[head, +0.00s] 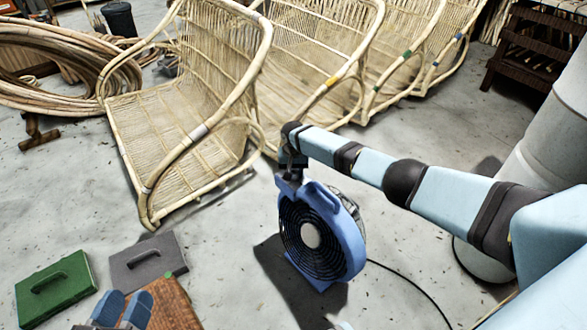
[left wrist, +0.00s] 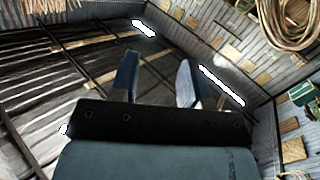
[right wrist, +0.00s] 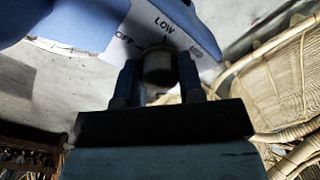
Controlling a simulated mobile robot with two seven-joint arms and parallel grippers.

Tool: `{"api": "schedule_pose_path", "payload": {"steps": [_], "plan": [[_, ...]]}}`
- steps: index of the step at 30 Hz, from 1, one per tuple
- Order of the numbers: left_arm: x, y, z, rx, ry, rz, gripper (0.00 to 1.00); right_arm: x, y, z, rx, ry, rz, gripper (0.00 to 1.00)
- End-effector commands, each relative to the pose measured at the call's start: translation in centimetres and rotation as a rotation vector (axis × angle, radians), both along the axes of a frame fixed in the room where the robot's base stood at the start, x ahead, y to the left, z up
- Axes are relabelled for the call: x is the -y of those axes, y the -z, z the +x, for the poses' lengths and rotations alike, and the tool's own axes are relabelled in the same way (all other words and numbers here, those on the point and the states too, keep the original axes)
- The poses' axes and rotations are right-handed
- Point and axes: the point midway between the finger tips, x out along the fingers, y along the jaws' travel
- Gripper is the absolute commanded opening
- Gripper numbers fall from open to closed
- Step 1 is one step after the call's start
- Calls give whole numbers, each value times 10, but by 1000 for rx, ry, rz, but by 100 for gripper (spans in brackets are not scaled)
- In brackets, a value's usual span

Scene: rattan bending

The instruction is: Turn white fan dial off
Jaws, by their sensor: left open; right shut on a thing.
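A blue fan (head: 322,235) with a dark round grille stands on the floor in the head view. Its white dial panel (right wrist: 150,22) shows in the right wrist view, with lettering that reads LOW, MED and, partly blurred, OFF. A grey round dial knob (right wrist: 158,68) sits between the fingers of my right gripper (right wrist: 158,78), which is shut on it. In the head view my right gripper (head: 290,180) is at the top of the fan and hides the dial. I cannot tell where the knob points. My left gripper (head: 122,308) is open and empty at the lower left.
Rattan chairs (head: 190,110) stand in a row behind the fan. A black cable (head: 415,285) runs right from the fan. A pale column (head: 540,140) stands at right.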

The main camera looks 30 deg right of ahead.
Motion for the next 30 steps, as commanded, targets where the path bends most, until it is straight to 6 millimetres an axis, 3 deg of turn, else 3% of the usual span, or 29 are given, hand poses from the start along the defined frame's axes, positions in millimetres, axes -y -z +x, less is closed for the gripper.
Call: {"api": "schedule_pose_path", "payload": {"steps": [1,7,30], "plan": [[-1,-13,1,21,-7,-11,43,-2,-4,-1,-4,-31,3,12],[-2,-33,1,85,-29,-41,43,-1,-2,-1,-2,-210,2,12],[-4,-47,1,131,-41,-64,43,0,0,0,0,-944,1,11]]}}
